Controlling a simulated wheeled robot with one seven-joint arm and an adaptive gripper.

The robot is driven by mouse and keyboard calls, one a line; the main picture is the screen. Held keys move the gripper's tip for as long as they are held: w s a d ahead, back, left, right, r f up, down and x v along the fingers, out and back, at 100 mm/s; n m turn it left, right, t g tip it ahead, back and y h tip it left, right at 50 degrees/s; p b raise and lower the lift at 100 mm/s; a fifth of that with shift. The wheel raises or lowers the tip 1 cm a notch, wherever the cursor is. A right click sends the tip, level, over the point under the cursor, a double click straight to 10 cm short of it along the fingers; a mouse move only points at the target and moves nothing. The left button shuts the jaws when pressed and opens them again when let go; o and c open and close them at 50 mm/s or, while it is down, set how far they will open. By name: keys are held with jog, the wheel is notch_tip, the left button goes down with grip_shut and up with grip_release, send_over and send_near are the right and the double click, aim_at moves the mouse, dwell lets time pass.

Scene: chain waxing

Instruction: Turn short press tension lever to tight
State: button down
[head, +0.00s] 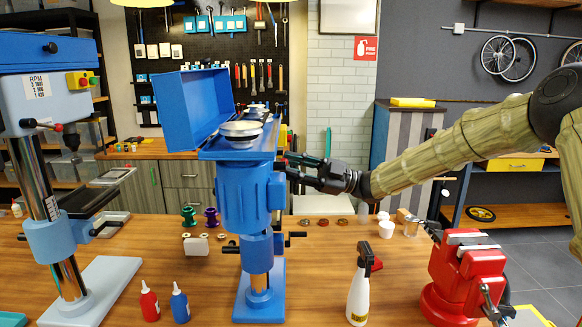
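The short press (246,195) is the blue drill press in the middle of the table, with its lid (195,105) swung open to the left and a pulley (241,129) showing on top. My gripper (290,168) is at the upper right side of its head, fingers pointing left at it. A tension lever is not clearly visible; the dark fingers cover that spot, and a small red bit shows beside them. I cannot tell whether the fingers touch the press or whether they are shut on anything.
A taller press (45,100) stands at the left. On the table are a red bottle (149,303), a blue bottle (180,304), a white spray bottle (359,292) and a red vise (466,275). Green and purple spools (211,217) stand behind.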

jog(key=m, duration=0.1)
jog(key=m+t+b, duration=0.1)
jog(key=shift+s+f+m, duration=0.2)
jog(key=shift+f+m, duration=0.1)
jog(key=c, duration=1.1)
grip_release()
jog(key=shift+s, duration=0.1)
jog(key=shift+c, duration=0.2)
jog(key=shift+f, duration=0.1)
jog(key=shift+d, duration=0.1)
jog(key=v, duration=1.2)
